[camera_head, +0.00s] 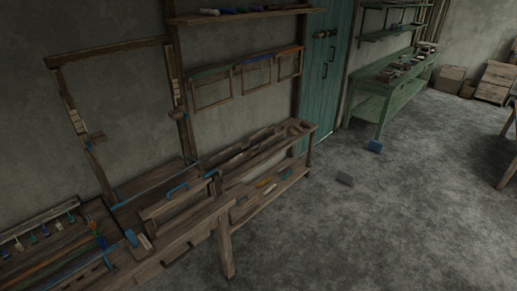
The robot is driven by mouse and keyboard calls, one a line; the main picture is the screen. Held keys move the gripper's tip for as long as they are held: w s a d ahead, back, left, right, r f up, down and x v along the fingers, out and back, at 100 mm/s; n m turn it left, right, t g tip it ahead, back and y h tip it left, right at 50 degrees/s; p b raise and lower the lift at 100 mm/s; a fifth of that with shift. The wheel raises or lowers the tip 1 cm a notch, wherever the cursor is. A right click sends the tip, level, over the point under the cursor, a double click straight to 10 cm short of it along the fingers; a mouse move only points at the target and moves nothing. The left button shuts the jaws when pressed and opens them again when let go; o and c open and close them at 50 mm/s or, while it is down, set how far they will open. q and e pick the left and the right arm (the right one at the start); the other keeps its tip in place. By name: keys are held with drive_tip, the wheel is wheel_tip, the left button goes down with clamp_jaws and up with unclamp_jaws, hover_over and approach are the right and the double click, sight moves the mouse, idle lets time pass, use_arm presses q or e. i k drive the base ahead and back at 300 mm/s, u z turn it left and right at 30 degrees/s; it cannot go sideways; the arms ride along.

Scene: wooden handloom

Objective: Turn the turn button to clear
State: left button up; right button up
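I cannot make out the turn button for certain. A wooden loom (187,236) stands at the lower left, with an upright frame (110,47) rising from it. Small wooden pieces sit on the frame's posts, one on the left post (94,138) and one on the right post (181,101); they are too small to tell what they are. A blue handle (178,188) lies across the loom's front part. Neither of my grippers is in view.
A wooden bench (300,128) with a lower shelf stands by the wall, right of the loom. Beyond it are a teal door (317,85) and a green table (424,76).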

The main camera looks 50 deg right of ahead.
sight(206, 176)
drive_tip(key=z, duration=0.65)
drive_tip(key=i, duration=0.45)
drive_tip(key=z, duration=0.95)
drive_tip(key=i, duration=1.65)
drive_tip(key=u, duration=0.1)
